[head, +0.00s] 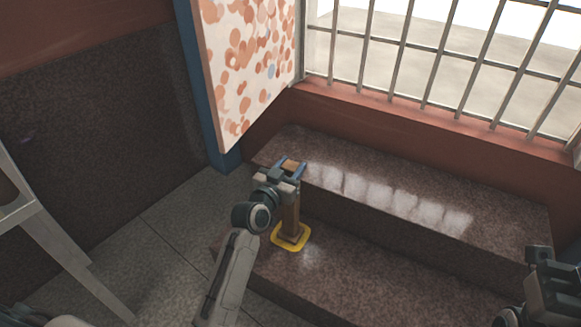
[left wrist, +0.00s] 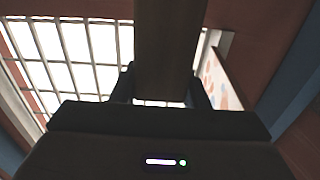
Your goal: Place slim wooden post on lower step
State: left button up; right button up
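The slim wooden post (head: 291,218) stands upright at the left end of the lower step (head: 350,283). Its foot is inside a yellow square outline (head: 303,244) on that step; whether it bears fully on the stone is hard to tell. My left gripper (head: 290,166) is at the post's upper end, with a finger on each side, and looks shut on it. In the left wrist view the dark post (left wrist: 168,50) rises between the two fingers (left wrist: 162,88). My right gripper (head: 550,290) is at the lower right edge, away from the post; its fingers are unclear.
The upper step (head: 420,205) rises behind the lower one, under a barred window (head: 440,60). A spotted panel (head: 245,65) hangs at the left beside a blue frame (head: 190,70). A pale ladder-like frame (head: 60,240) stands at far left. The lower step's right part looks clear.

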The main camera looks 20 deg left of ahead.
pick_arm(q)
jog(key=o, duration=0.4)
jog(key=shift+r, duration=0.1)
